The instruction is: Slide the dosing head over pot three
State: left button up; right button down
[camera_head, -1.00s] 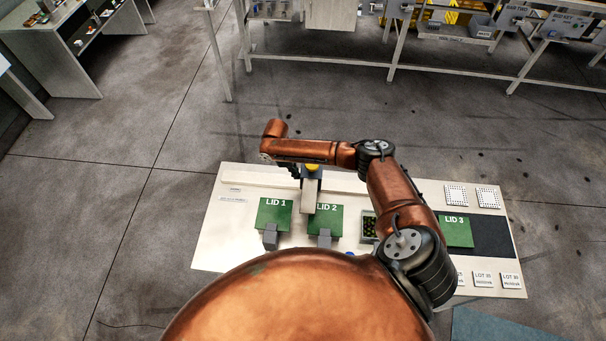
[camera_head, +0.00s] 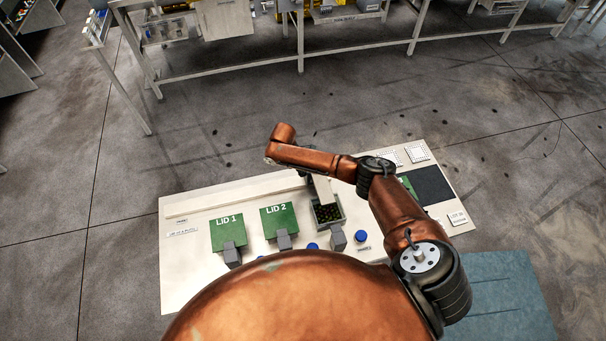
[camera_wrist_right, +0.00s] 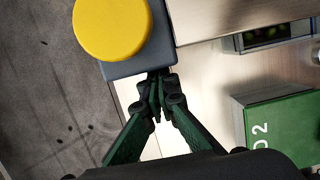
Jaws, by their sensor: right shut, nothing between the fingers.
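The dosing head is a pale chute (camera_head: 323,190) on the rail; its lower end is at the back edge of the open pot three (camera_head: 341,211), which holds dark green pieces. In the right wrist view the head shows a yellow round knob (camera_wrist_right: 112,28) on a dark grey block (camera_wrist_right: 150,58). My right gripper (camera_wrist_right: 156,82) is shut and empty, its fingertips at the block's near edge; I cannot tell if they touch. In the head view it is mostly hidden under my arm. Lid 1 (camera_head: 228,233) and lid 2 (camera_head: 277,221) cover their pots.
The pale rail (camera_head: 235,196) runs along the back of the white board (camera_head: 185,270). Blue buttons (camera_head: 360,236) and grey blocks (camera_head: 284,240) sit along the front. A dark mat (camera_head: 430,186) lies at the right, with lid 3 partly behind my arm. A bench stands beyond.

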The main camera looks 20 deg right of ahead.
jog(key=shift+s+d, duration=0.1)
jog(key=shift+d, duration=0.25)
jog(key=shift+d, duration=0.15)
jog(key=a, duration=0.3)
jog(key=w+a, duration=0.1)
jog(key=shift+a+r, duration=0.3)
jog(key=shift+a, duration=0.05)
jog(key=v, duration=0.9)
jog(key=shift+r+b, duration=0.2)
jog(key=shift+b, duration=0.25)
jog(key=shift+s, duration=0.15)
